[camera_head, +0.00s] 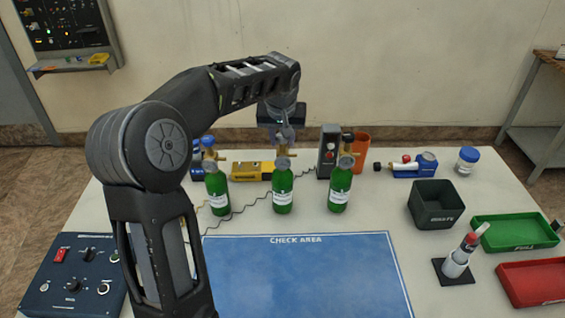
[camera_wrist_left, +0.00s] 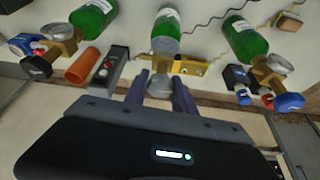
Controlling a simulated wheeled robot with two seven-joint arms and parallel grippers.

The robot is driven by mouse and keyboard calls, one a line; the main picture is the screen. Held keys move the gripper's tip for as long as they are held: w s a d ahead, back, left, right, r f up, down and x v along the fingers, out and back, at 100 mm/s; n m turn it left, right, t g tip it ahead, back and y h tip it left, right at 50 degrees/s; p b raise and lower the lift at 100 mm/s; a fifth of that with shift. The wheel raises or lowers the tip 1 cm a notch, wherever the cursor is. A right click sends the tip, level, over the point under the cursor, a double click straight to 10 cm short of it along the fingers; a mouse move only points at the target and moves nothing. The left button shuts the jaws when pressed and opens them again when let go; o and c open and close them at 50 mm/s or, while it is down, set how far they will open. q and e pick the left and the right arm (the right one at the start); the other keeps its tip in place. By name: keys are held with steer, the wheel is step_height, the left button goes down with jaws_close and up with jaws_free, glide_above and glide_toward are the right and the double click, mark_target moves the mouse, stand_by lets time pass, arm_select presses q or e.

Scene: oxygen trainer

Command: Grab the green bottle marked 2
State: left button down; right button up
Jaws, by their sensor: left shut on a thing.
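Three green bottles with white labels stand in a row on the table behind the blue check area. They are the left bottle (camera_head: 217,188), the middle bottle (camera_head: 283,188) and the right bottle (camera_head: 340,188). The label numbers are too small to read. My left gripper (camera_head: 284,140) reaches down behind the middle bottle's top. The bottle is upright and appears to be on the table. My right gripper is not in view.
The blue check area mat (camera_head: 305,280) is clear. Behind the bottles are a yellow device (camera_head: 252,171), a dark box with a red button (camera_head: 328,150) and an orange cup (camera_head: 360,147). A dark bin (camera_head: 435,207) and green tray (camera_head: 512,232) are at the right.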

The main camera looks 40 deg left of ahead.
arm_select(q)
step_height(320, 180, up, 10)
steer(key=shift+r+b, duration=0.1)
steer(key=shift+b, duration=0.35)
stand_by(0.3)
